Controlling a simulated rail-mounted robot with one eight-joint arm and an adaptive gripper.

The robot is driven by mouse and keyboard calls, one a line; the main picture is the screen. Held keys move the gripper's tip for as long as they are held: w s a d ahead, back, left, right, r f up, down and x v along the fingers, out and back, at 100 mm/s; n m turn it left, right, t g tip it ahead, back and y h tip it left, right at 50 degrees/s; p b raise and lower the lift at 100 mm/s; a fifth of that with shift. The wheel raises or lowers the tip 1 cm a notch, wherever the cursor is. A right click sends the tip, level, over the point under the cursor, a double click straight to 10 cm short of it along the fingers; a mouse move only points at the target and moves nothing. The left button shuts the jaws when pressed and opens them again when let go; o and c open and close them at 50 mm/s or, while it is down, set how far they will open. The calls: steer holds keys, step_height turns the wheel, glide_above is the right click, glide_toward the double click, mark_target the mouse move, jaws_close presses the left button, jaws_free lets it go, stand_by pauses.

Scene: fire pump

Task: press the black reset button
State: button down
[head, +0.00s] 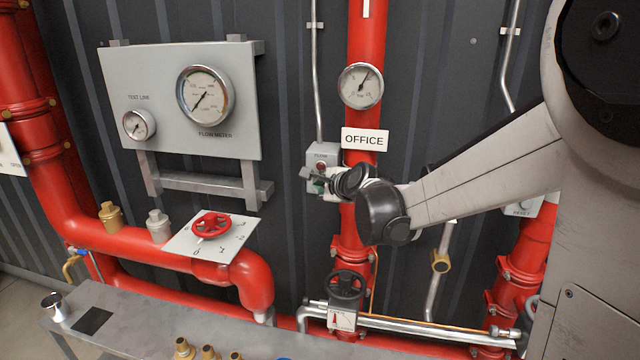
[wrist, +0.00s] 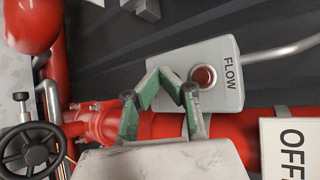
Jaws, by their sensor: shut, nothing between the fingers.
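A grey box with the label RESET (head: 522,209) is at the right of the head view. It is mostly hidden behind my arm, and I cannot make out its black button. My gripper (head: 314,178) is far to the left of it, in front of the grey FLOW box (head: 323,154). In the wrist view my gripper (wrist: 160,76) has its green fingers together at the tips, with nothing held. The tips show beside the red round button (wrist: 204,76) of the FLOW box; I cannot tell whether they touch the box.
An OFFICE sign (head: 365,140) and a gauge (head: 361,86) are on the red vertical pipe. A black handwheel (head: 345,287) sits below. A flow meter panel (head: 245,100) and red handwheel (head: 211,225) are at left. A metal bench (head: 140,318) runs along the front.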

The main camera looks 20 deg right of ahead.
stand_by(0.4)
steer(key=shift+s+a, duration=0.45)
steer(key=shift+s, duration=0.35)
steer(key=s, duration=0.1)
steer(key=s+a, duration=0.2)
steer(key=s, duration=0.1)
steer(key=shift+s+a, duration=0.1)
steer(key=shift+a, duration=0.15)
stand_by(0.6)
steer(key=s+f+n+g+h+b, duration=0.1)
steer(key=s+f+n+g+b, duration=0.1)
steer(key=s+n, duration=0.7)
steer(key=s+f+n+g+h+b, duration=0.1)
steer(key=s+f+n+g+b, duration=0.2)
steer(key=s, duration=1.9)
step_height(320, 180, down, 4)
steer(key=d+n, duration=0.1)
steer(key=n, duration=0.6)
steer(key=shift+s+r+n+g, duration=0.15)
steer(key=shift+n+g, duration=0.15)
steer(key=shift+g, duration=0.1)
